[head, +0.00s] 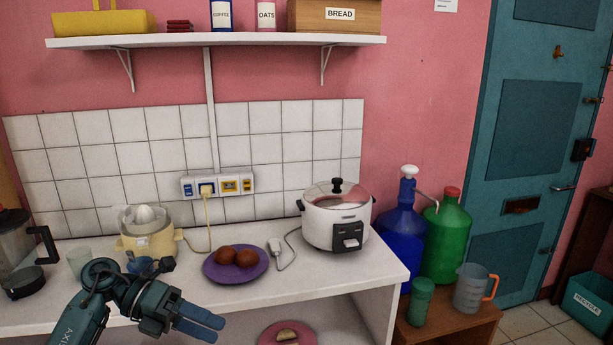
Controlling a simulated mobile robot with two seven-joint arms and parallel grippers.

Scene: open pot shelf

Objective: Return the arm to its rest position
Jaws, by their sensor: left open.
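My left gripper (203,323) shows at the lower left of the head view, in front of the white counter's front edge. Its blue fingers point right, and nothing shows between them. It is open and empty, apart from the things on the counter. My left arm comes in from the bottom left. My right gripper is not in view.
The white counter (345,273) holds a juicer (150,240), a purple plate (235,275) with brown round items and a rice cooker (335,222). A pink plate (270,337) is on the shelf below. Bottles and a jug (472,290) stand right.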

